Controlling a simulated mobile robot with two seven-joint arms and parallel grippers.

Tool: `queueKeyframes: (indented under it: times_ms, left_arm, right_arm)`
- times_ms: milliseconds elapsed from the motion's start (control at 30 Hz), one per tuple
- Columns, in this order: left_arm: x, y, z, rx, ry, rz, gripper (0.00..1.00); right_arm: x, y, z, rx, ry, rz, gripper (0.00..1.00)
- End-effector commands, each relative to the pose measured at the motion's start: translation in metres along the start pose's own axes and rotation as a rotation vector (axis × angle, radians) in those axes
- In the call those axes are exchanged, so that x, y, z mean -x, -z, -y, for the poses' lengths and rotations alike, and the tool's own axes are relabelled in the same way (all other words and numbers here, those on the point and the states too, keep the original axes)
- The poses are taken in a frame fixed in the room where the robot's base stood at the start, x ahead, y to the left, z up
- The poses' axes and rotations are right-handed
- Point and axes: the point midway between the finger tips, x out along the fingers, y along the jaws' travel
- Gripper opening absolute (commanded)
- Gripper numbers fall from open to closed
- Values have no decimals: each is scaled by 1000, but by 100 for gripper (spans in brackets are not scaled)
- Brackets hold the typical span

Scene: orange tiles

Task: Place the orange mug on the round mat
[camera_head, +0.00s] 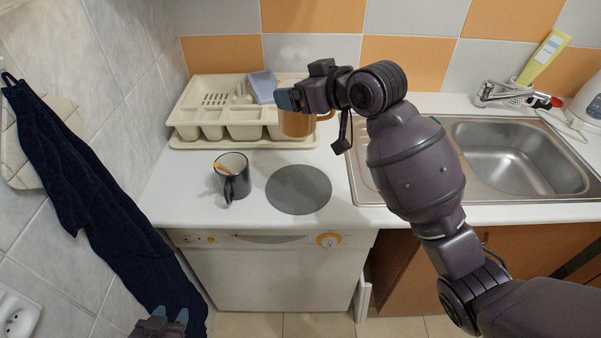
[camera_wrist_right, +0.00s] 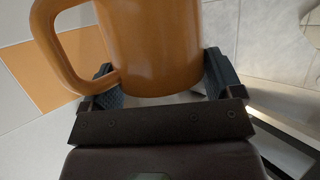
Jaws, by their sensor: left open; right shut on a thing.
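The orange mug (camera_head: 296,123) is held up by my right gripper (camera_head: 287,98), in front of the dish rack. In the right wrist view the mug (camera_wrist_right: 153,50) sits between the two fingers of the right gripper (camera_wrist_right: 165,85), its handle to the left. The round mat (camera_head: 298,189) is a flat grey disc on the white counter, bare, below the mug in the head view. My left gripper (camera_head: 168,318) shows at the bottom left edge, open and empty, far from the mug and mat.
A dark mug (camera_head: 236,185) with a stick-like item in it stands just left of the mat. A cream dish rack (camera_head: 210,124) lies behind, with a blue item (camera_head: 263,86). A steel sink (camera_head: 516,158) is at right. A dark blue towel (camera_head: 90,190) hangs on the left wall.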

Motion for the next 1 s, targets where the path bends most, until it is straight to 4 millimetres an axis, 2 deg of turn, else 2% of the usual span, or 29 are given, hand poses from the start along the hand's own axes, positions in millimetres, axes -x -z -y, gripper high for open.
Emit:
queueKeyframes:
  times_ms: [100, 533, 700, 1000]
  left_arm:
    - [-2, -1, 0, 0, 0, -1, 43]
    - [-7, -6, -1, -2, -2, -2, 43]
    - [-8, -8, -1, -2, -2, 0, 43]
    - [-8, -11, -1, -2, -1, 3, 43]
  right_arm:
    - [-10, -25, 0, -5, 0, 2, 43]
    - [-43, -105, 0, -6, -1, 0, 43]
    - [-51, -123, 0, -3, -2, -3, 43]
    - [-57, -140, 0, -3, -2, -3, 43]
